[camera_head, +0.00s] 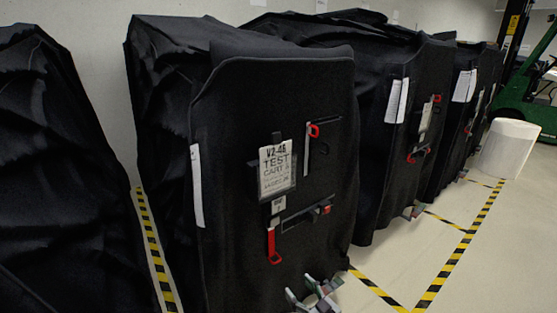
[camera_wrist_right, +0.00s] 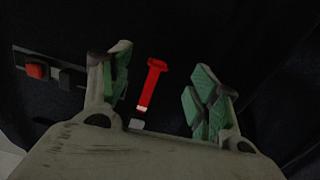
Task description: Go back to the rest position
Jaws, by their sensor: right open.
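My right gripper (camera_head: 314,291) is low in the head view, in front of the lower part of a black covered cart (camera_head: 325,85). Its fingers stand apart. In the right wrist view the open gripper (camera_wrist_right: 165,78) has green-padded fingers with nothing held between them. A red strap (camera_wrist_right: 152,85) shows in the gap, against the black cover beyond, not visibly touched. A red strap (camera_head: 272,245) also hangs below the label in the head view. My left gripper is not in view.
The cart carries a white label (camera_head: 277,170) and a black bar with a red end (camera_wrist_right: 37,70). More covered carts stand to the left (camera_head: 50,170) and right (camera_head: 385,150). Yellow-black tape (camera_head: 450,265) marks the floor. A white bin (camera_head: 508,148) and green forklift (camera_head: 525,100) are at the right back.

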